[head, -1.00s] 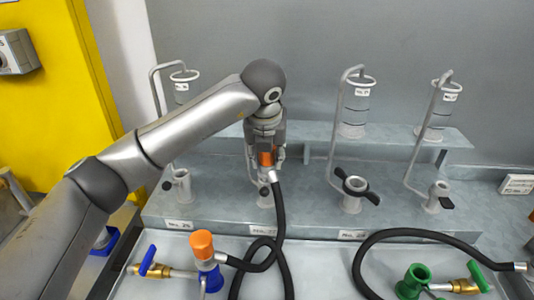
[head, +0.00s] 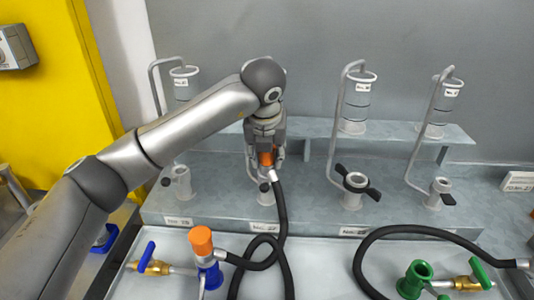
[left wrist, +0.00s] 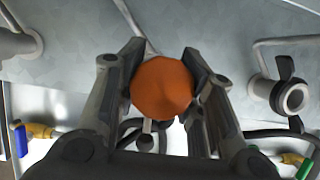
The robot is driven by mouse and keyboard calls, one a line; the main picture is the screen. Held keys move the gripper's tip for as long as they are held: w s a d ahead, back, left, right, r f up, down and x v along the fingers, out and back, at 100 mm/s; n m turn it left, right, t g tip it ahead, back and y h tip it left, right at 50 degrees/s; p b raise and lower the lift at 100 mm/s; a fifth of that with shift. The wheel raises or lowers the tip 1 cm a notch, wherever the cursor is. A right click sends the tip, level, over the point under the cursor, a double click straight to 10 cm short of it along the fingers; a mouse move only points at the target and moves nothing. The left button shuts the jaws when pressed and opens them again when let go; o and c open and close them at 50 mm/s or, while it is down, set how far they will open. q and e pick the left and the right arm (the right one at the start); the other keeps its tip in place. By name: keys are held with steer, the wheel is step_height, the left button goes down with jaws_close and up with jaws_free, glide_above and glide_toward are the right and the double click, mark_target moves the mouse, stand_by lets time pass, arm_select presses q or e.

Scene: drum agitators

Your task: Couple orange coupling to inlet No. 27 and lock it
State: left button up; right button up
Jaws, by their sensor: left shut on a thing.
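My left gripper (head: 266,145) is shut on the orange coupling (head: 267,158), its jaws pointing down. A black hose (head: 281,215) leaves the coupling's lower side through a grey end piece. The coupling is directly over the inlet post (head: 265,195) behind the blurred label (head: 263,227), which seems to read No. 27. The gripper and coupling hide the top of this inlet, so I cannot tell whether they are seated together. A dark lever knob (head: 264,187) shows at the post. In the left wrist view the round orange top (left wrist: 161,88) sits between both fingers. My right gripper is not in view.
Neighbouring inlets stand on the left (head: 180,183) and right (head: 353,190), the right one with black wing levers. A blue fitting with an orange top (head: 201,240) and a green fitting (head: 414,280) stand in the front tray. The hose loops across the tray.

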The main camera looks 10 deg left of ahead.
arm_select(q)
steer(key=shift+f, duration=0.1)
steer(key=o, duration=1.3)
steer(key=shift+r+p, duration=2.4)
steer(key=shift+r, duration=2.65)
